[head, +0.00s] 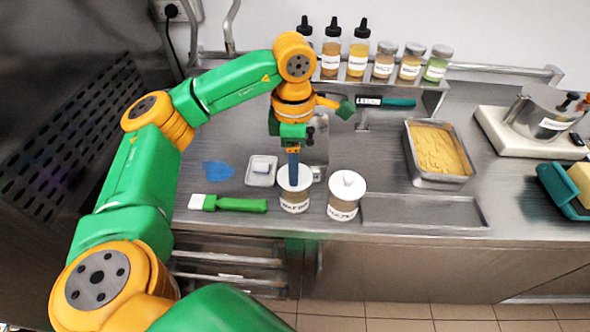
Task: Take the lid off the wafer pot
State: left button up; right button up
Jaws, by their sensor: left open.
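Two white pots with white lids stand side by side near the counter's front edge, the left pot (294,203) and the right pot (342,209). Both carry labels too small to read surely, so I cannot tell which is the wafer pot. Both lids are on; the right lid (348,184) shows its knob. My left gripper (293,177) points straight down over the left lid (283,181), its jaws open. It hides the knob and middle of that lid, and I cannot tell whether it touches. My right gripper is not in view.
A green-handled brush (235,205) and a small white dish (261,171) lie left of the pots. An empty shallow tray (425,211) lies to the right, with a pan of yellow stuff (437,150) behind it. Bottles and jars (383,62) line the back shelf.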

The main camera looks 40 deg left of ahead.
pick_arm(q)
grip_shut()
